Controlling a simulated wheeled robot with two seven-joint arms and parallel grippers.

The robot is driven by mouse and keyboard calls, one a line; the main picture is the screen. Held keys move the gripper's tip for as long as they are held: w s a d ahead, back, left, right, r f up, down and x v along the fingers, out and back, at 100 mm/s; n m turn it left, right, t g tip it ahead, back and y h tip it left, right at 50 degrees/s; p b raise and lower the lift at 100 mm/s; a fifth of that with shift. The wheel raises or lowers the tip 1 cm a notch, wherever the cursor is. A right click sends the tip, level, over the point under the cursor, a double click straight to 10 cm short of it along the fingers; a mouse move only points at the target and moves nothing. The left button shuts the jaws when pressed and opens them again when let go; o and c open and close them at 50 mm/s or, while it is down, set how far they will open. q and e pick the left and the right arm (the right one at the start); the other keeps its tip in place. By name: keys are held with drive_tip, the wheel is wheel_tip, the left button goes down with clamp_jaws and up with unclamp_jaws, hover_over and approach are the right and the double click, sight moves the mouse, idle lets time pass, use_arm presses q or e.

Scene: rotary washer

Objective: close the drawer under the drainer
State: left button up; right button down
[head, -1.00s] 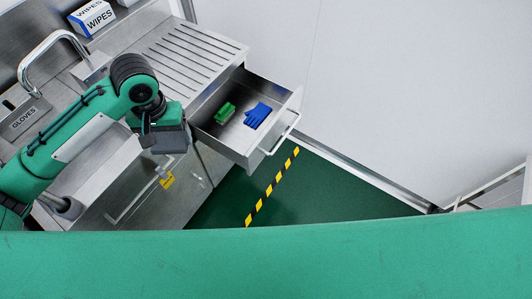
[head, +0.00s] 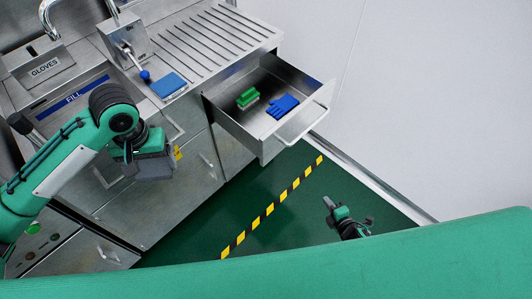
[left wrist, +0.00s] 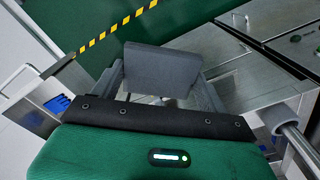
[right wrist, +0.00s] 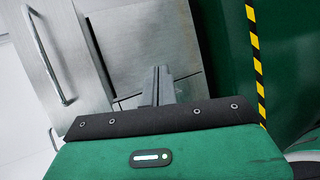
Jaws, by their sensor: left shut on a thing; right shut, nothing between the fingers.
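The drawer (head: 278,139) under the ribbed drainer (head: 213,45) stands open in the head view. It has a bar handle (head: 302,123) and holds a green brush (head: 248,97) and a blue glove (head: 283,105). My left gripper (head: 152,166) is left of the drawer, in front of the cabinet, shut on a dark grey block (left wrist: 160,70). My right gripper (head: 328,203) is shut and empty, over the floor in front of the drawer and apart from it. In the right wrist view its closed fingers (right wrist: 159,84) point toward steel fronts; a bar handle (right wrist: 48,55) shows at left.
A sink with a blue "FILL" strip (head: 72,96) and a blue sponge (head: 168,85) are left of the drainer. A white wall (head: 420,90) stands to the right. The green floor with a striped line (head: 270,210) is clear before the drawer.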

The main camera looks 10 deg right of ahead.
drive_tip(key=w+a+r+n+t+y+b, duration=0.1)
drive_tip(key=w+r+n+t+y+b, duration=0.1)
drive_tip(key=w+r+n+y+b, duration=0.45)
drive_tip(key=n+y+b, duration=0.2)
drive_tip(key=n+b, duration=0.2)
drive_tip(key=n, duration=1.2)
approach(289, 145)
drive_tip(key=d+f, duration=0.2)
drive_tip(key=shift+g, duration=0.4)
drive_tip(key=p+x, duration=0.2)
drive_tip(key=x, duration=1)
drive_tip(key=shift+w+f, duration=0.1)
use_arm(q)
wheel_tip(289, 145, down, 10)
